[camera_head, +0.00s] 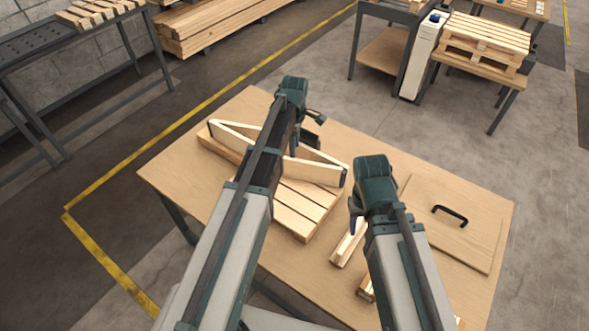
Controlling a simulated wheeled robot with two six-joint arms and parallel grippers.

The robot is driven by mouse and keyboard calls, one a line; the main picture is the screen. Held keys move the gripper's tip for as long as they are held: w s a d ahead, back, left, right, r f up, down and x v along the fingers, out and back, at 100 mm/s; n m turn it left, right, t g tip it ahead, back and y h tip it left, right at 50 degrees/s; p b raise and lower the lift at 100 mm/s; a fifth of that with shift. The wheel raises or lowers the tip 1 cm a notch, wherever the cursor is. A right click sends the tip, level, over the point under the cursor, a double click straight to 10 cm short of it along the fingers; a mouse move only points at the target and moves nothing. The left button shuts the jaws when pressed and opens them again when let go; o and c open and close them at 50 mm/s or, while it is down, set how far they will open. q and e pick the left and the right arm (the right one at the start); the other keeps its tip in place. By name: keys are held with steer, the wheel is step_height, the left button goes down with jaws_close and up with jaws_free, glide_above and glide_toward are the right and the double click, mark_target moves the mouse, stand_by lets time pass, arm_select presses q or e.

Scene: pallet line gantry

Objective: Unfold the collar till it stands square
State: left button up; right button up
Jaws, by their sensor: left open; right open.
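The collar (325,171) is made of pale wooden boards on edge, with a dark metal hinge at its right corner. It looks partly opened, a narrow shape pointed at its left end, not square. It rests on a slatted wooden pallet (290,213) on the table. My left arm crosses in front and hides the collar's middle. My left gripper (313,127) is open, over the far side of the collar; I cannot tell whether it touches. My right gripper (354,215) is open and points down, to the right of the pallet, apart from the collar.
The wooden table (235,108) carries a flat board with a black handle (466,250) at right. Short wooden pieces (347,245) lie near my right gripper, partly hidden. Behind are a bench with stacked pallets (485,40) and lumber (215,25). The table's far edge is clear.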

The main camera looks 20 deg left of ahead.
arm_select(q)
steer(key=b, duration=0.8)
glide_above(294, 177)
steer(key=f, duration=0.9)
steer(key=shift+w+f, duration=0.1)
steer(key=shift+w, duration=0.3)
jaws_close()
